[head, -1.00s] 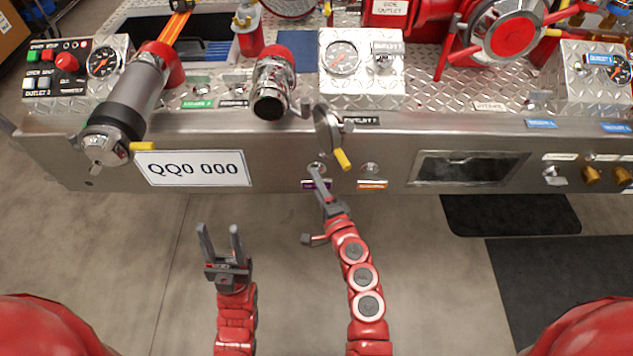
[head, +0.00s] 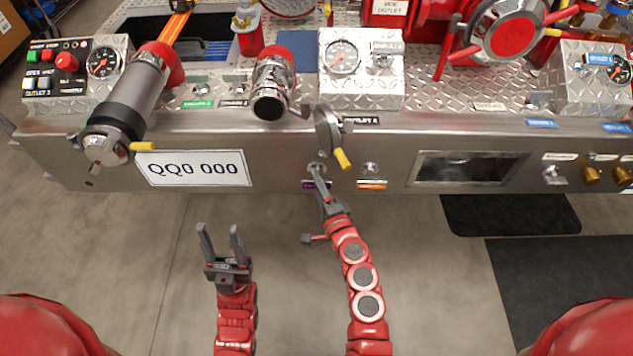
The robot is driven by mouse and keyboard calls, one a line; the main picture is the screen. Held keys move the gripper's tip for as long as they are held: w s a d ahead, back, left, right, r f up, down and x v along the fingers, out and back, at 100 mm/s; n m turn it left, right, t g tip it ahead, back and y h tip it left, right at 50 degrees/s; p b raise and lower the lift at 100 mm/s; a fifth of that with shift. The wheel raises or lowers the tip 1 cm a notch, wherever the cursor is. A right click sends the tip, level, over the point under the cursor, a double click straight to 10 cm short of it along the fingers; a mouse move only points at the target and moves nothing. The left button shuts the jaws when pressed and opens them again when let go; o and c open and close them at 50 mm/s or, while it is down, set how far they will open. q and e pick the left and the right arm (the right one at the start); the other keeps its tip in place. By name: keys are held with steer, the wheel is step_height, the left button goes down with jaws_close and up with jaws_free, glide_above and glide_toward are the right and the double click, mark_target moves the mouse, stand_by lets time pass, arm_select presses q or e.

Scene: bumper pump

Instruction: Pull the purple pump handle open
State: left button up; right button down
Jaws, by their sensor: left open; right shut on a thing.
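The pump handle is a small silver knob (head: 316,166) on the front face of the metal bumper, just above a purple label (head: 309,184). My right gripper (head: 318,174) reaches up to it from below and is shut on it. The fingers cover part of the knob and part of the label. I cannot tell how far the handle stands out from the panel. My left gripper (head: 220,232) is open and empty, over the floor in front of the bumper, lower left of the handle.
A similar silver knob (head: 370,168) with an orange label (head: 372,185) sits just right of the handle. A round silver valve with a yellow lever (head: 342,158) hangs close above. A license plate (head: 193,168) is on the left.

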steer(key=shift+s+f, duration=0.15)
steer(key=shift+s, duration=0.15)
steer(key=s+b, duration=0.1)
steer(key=s, duration=0.5)
steer(key=shift+s+b, duration=0.35)
steer(key=shift+s, duration=0.05)
steer(key=c, duration=0.8)
jaws_free()
steer(key=o, duration=0.3)
steer(key=shift+s+d, duration=0.1)
steer(key=shift+s, duration=0.05)
